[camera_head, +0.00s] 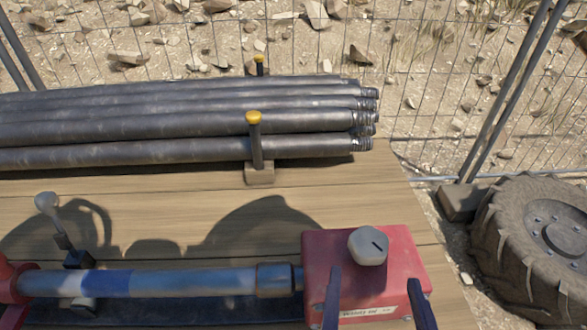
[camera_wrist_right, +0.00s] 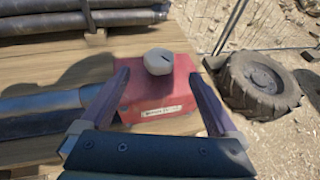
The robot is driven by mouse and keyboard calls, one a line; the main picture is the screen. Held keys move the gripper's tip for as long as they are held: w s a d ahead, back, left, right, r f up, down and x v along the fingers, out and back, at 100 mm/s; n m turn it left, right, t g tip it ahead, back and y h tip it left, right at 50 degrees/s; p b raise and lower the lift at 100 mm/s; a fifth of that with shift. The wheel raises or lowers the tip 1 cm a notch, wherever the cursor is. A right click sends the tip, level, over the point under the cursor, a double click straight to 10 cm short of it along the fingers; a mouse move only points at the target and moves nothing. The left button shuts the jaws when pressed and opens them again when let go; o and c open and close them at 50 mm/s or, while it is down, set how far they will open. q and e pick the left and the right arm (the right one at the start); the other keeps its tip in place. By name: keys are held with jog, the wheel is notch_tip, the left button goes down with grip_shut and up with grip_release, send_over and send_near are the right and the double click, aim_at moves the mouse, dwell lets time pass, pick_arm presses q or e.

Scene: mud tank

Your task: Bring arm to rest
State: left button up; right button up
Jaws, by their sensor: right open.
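My right gripper (camera_head: 375,298) is open, its two dark fingers reaching in from the bottom edge of the head view. In the right wrist view the gripper (camera_wrist_right: 160,95) has its fingers spread wide with nothing between the tips. A red box (camera_head: 410,250) with a pale rounded knob (camera_head: 368,246) and a small label lies ahead of the fingers; it also shows in the right wrist view (camera_wrist_right: 178,80). The fingers overlap the box in both views; I cannot tell whether they touch it. My left gripper is not in view.
A blue and grey pipe (camera_head: 190,282) runs left from the red box, near a lever with a pale knob (camera_head: 47,203). Several metal rods (camera_head: 180,127) lie behind, by yellow-capped posts (camera_head: 254,140). A wire fence and a tyre (camera_head: 535,245) stand beyond the wooden deck (camera_head: 340,192).

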jog(key=s+d+r+m+g, duration=0.1)
jog(key=s+d+m+g, duration=0.4)
jog(key=m, duration=0.9)
jog(key=s+d+r+m+g, duration=0.1)
jog(key=s+d+m+g, duration=0.45)
jog(key=m, duration=0.75)
notch_tip(320, 180, up, 40)
jog(key=a+m+t+y+p, duration=0.1)
jog(key=m+y+p, duration=0.2)
jog(key=p, duration=3.3)
jog(key=shift+s+a+f+m, duration=0.25)
jog(key=shift+s+m, duration=0.2)
jog(key=shift+m, duration=0.25)
